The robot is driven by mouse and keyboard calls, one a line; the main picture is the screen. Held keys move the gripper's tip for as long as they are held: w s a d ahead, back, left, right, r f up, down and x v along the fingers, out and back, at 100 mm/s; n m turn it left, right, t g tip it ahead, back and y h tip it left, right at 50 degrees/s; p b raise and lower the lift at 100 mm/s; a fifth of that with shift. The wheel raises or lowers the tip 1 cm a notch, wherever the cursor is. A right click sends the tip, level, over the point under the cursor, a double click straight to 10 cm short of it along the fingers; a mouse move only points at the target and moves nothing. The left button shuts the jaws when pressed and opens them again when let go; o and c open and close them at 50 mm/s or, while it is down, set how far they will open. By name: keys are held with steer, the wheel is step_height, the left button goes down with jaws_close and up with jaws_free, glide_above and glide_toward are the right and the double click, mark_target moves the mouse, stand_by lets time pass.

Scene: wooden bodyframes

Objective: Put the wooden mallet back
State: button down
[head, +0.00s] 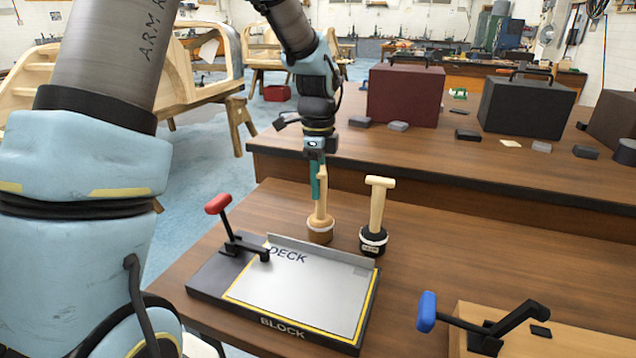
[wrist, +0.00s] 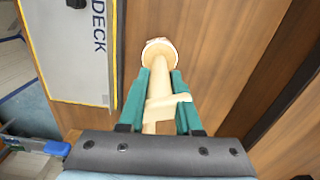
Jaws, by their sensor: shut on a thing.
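The wooden mallet (head: 320,228) is upright, head down, just behind the clamp board on the near table. It has a pale handle, a brown round head and a white band. My gripper (head: 319,190) comes down from above and is shut on its handle. In the wrist view, the teal fingers of my gripper (wrist: 161,80) lie on both sides of the pale mallet handle (wrist: 160,105), with a short crosspiece near me. The round head end is beyond the fingertips. I cannot tell whether the head touches the table.
A similar T-handled tool with a black head (head: 373,240) stands close to the right. The clamp board (head: 300,285), marked DECK and BLOCK, has a red-handled clamp (head: 230,225). A blue-handled clamp (head: 480,325) is at front right. Bare table (head: 480,235) lies right of the tools.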

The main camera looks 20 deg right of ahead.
steer(key=shift+f, duration=0.1)
steer(key=c, duration=0.6)
jaws_free()
step_height(320, 180, up, 12)
steer(key=shift+r+b, duration=0.15)
steer(key=shift+b, duration=0.5)
